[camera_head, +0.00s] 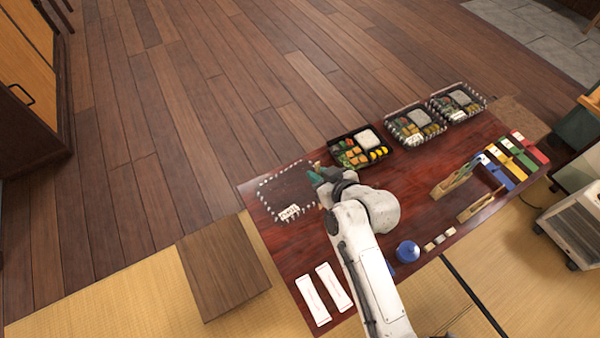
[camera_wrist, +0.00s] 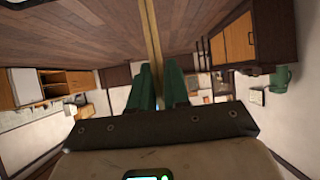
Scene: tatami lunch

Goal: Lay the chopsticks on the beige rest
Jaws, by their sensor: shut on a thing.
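My gripper (camera_head: 318,178) is above the far left part of the dark red table (camera_head: 350,225), over a clear lid. Its green fingers also show in the wrist view (camera_wrist: 160,82), shut on the chopsticks (camera_wrist: 152,38), a thin tan length running up from between them. In the head view only a short tan bit shows by the fingertips. Several small pale blocks, seemingly the rests (camera_head: 439,240), lie in a row near the table's front right edge, apart from my gripper. I cannot tell which is beige.
A food box (camera_head: 360,148) and two lidded ones (camera_head: 414,125) line the far edge. The clear lid (camera_head: 268,213) lies at left. A blue round pot (camera_head: 407,251), wooden stands (camera_head: 453,182), coloured packets (camera_head: 515,158) and two white packets (camera_head: 324,294) also sit on the table.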

